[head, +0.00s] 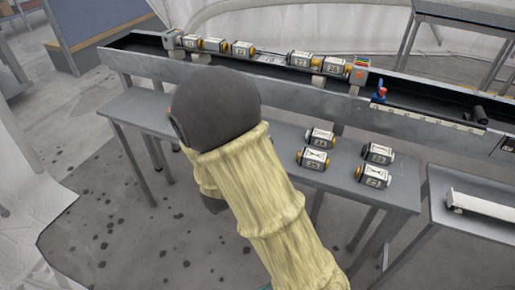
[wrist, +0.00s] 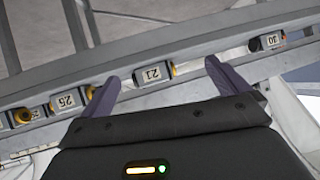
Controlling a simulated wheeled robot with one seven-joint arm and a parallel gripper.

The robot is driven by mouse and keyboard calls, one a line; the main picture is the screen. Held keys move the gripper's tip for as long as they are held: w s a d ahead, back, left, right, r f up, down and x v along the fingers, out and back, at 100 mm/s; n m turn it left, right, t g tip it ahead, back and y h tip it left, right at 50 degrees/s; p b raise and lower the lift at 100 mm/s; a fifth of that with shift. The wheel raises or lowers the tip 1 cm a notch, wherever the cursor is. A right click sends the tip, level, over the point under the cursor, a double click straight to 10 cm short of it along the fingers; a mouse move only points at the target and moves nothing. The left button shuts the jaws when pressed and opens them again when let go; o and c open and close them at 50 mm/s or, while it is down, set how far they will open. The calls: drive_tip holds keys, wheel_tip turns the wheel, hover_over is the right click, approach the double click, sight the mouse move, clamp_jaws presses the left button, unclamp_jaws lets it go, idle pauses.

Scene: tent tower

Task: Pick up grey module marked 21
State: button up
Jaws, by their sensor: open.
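The grey module (wrist: 154,76) sits in a rail in the wrist view, with a dark body and yellow end. Its white label looks like 21, though the last digit is small and could be a 7. My gripper (wrist: 162,71) is open, with one finger to the left of this module and the other to the right. The fingers show no clear contact with it. In the head view my arm hides the gripper, and I cannot tell which module there is this one.
In the wrist view, a module marked 26 (wrist: 68,101) is close to the left finger and one marked 30 (wrist: 268,41) is beyond the right finger. In the head view, a long rack (head: 420,112) holds several modules; more stand on the grey table (head: 260,150).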

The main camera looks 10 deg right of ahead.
drive_tip(key=t+h, duration=0.1)
drive_tip(key=h, duration=0.1)
drive_tip(key=s+a+m+t+h+b, duration=0.1)
drive_tip(key=h, duration=0.1)
drive_tip(key=s+t+h+b, duration=0.1)
drive_tip(key=h, duration=0.1)
drive_tip(key=shift+a+f+m+t+h, duration=0.25)
drive_tip(key=shift+a+m+t+h, duration=0.1)
drive_tip(key=shift+m+t+h, duration=0.05)
drive_tip(key=b+x, duration=0.2)
drive_tip(key=x, duration=1)
drive_tip(key=shift+w, duration=0.2)
drive_tip(key=b+x, duration=0.1)
drive_tip(key=x, duration=0.4)
drive_tip(key=shift+w+r, duration=0.1)
